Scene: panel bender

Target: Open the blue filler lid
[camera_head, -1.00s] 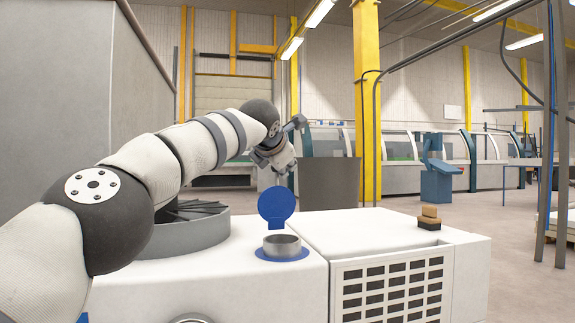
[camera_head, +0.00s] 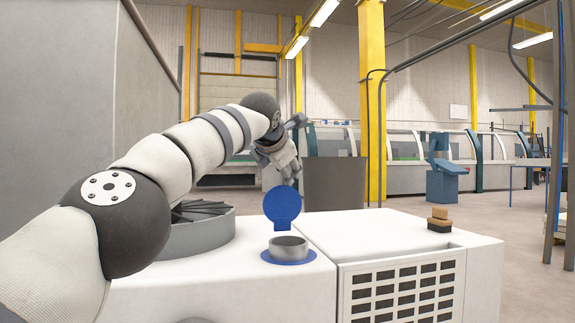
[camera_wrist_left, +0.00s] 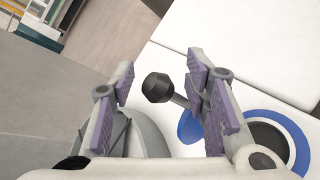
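The blue filler lid (camera_head: 282,206) stands upright, swung up behind the short metal filler neck (camera_head: 288,246), whose mouth is uncovered. In the left wrist view the lid (camera_wrist_left: 190,127) shows nearly edge-on beside the round opening (camera_wrist_left: 266,139). A dark knob on a stem (camera_wrist_left: 158,87), apparently on the lid's back, lies between the spread fingers. My left gripper (camera_head: 288,176) is above and behind the lid, open and holding nothing; it also shows in the left wrist view (camera_wrist_left: 160,75). I cannot tell whether a finger touches the stem or lid. My right gripper is out of view.
The filler sits on a white machine housing (camera_head: 390,232) with a vented front. A small brown-and-black block (camera_head: 439,219) lies on its right part. A round grey finned part (camera_head: 200,232) is beneath my left arm. A grey panel (camera_head: 334,184) stands behind.

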